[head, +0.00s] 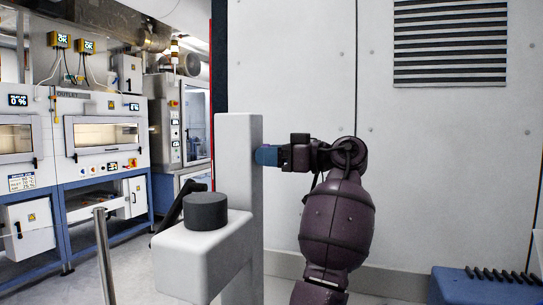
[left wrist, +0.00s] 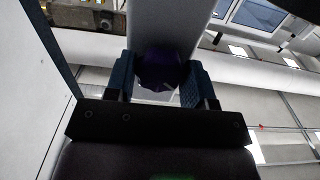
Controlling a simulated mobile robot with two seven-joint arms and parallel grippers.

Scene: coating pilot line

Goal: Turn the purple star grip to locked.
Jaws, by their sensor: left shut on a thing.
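The purple star grip (left wrist: 160,68) shows dark between the two blue fingers in the left wrist view, on the pale post behind it. My left gripper (head: 268,155) meets the side of the upright pale post (head: 232,190) in the head view and is shut on the grip, with a finger on each side of it. In the head view the fingers hide the grip. The dimness hides any lock marking and how far the grip is turned. My right gripper is in neither view.
A pale block (head: 185,262) juts out from the post, with a black round knob (head: 205,211) on top and a black lever (head: 178,207) beside it. A metal post (head: 104,255) stands at left. A blue box (head: 485,288) sits at lower right. White oven cabinets (head: 100,165) stand behind.

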